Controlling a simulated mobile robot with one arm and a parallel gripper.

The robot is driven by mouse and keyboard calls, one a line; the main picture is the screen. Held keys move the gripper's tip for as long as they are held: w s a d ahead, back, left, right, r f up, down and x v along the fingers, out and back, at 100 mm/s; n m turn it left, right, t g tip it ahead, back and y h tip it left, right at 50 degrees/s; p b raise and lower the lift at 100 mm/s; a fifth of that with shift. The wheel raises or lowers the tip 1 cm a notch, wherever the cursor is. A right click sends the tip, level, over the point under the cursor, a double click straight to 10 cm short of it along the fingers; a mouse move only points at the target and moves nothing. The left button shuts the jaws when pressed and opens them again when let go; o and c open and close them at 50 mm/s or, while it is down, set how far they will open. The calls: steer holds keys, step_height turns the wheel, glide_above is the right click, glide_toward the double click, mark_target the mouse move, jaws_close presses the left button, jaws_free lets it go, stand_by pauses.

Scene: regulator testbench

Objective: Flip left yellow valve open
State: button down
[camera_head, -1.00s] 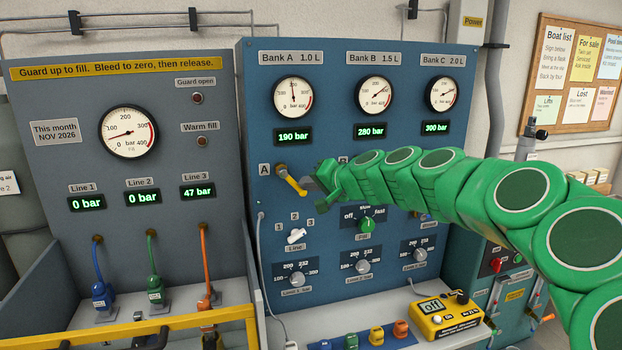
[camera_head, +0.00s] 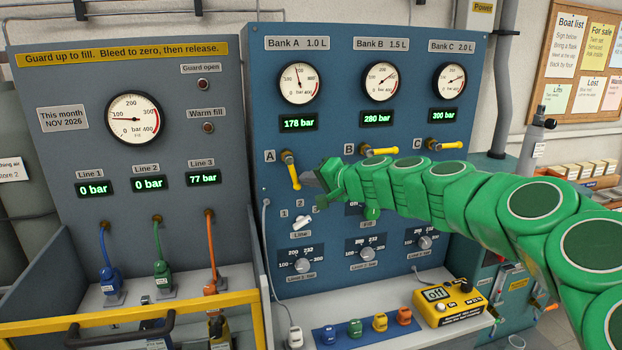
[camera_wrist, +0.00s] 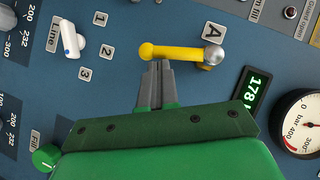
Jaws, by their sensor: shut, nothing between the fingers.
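The left yellow valve A (camera_head: 291,170) is on the blue panel under the Bank A gauge. Its handle hangs nearly straight down, tilted slightly right at the tip. The wrist view shows the yellow handle (camera_wrist: 175,53) with its silver hub at the right. My gripper (camera_head: 308,179) is just right of the handle's lower part. In the wrist view my gripper (camera_wrist: 157,64) is shut, with its fingertips against or very close to the handle near its free end. Nothing is held between them. Bank A's display (camera_head: 298,122) reads 178 bar.
Yellow valve B (camera_head: 380,151) and yellow valve C (camera_head: 446,145) have horizontal handles. The white Line selector (camera_head: 302,223) sits below valve A. My green arm crosses the panel from the right. A yellow guard rail (camera_head: 130,324) stands at front left.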

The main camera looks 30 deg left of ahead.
steer(key=d+r, duration=0.2)
steer(key=d, duration=1.1)
steer(key=shift+r, duration=0.2)
stand_by(0.4)
